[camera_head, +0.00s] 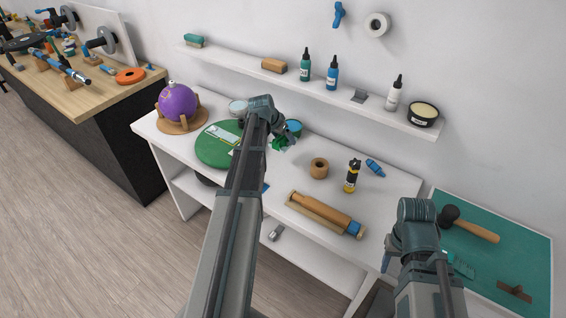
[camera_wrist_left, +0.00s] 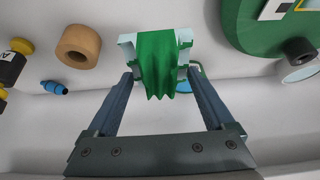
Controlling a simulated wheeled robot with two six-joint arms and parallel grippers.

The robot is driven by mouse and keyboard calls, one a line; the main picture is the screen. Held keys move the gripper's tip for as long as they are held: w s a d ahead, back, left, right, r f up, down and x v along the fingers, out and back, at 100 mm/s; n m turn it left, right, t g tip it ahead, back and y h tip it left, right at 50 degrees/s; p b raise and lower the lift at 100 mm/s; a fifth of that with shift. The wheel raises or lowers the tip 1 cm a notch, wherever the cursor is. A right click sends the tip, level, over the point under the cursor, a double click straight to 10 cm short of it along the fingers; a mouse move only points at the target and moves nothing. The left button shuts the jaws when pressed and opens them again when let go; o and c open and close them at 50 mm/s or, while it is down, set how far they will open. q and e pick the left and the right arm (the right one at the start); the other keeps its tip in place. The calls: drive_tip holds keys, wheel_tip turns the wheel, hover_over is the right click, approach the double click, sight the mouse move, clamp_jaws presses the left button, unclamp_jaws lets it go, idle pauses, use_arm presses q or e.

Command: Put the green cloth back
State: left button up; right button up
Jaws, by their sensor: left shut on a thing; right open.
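The green cloth (camera_head: 279,146) hangs in folds from my left gripper (camera_head: 285,135), above the white bench. In the left wrist view the cloth (camera_wrist_left: 157,68) is pinched between the two pale fingertips, and its lower edge hangs free. My left arm hides part of the bench. My right gripper (camera_head: 388,262) is at the lower right, beside the bench's right end. Its fingers are mostly hidden behind my wrist, and I see nothing held in it.
A wall shelf (camera_head: 300,86) above holds bottles and a tin (camera_head: 423,115). A mallet (camera_head: 470,226) lies right.

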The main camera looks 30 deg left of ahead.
sight(277, 148)
use_arm(q)
drive_tip(key=shift+f+b, duration=4.7)
drive_tip(key=shift+f, duration=0.05)
drive_tip(key=shift+f, duration=0.25)
drive_tip(key=o, duration=0.9)
drive_tip(key=p+v, duration=0.3)
drive_tip(key=v, duration=0.1)
drive_tip(key=p+v, duration=0.7)
drive_tip(key=v, duration=0.1)
drive_tip(key=shift+s+d+r+p, duration=0.1)
drive_tip(key=shift+d+r+p, duration=0.15)
drive_tip(key=shift+r+p, duration=0.15)
drive_tip(key=shift+s+r+p, duration=0.4)
drive_tip(key=shift+r+p, duration=0.05)
drive_tip(key=shift+r, duration=0.05)
drive_tip(key=shift+f, duration=0.1)
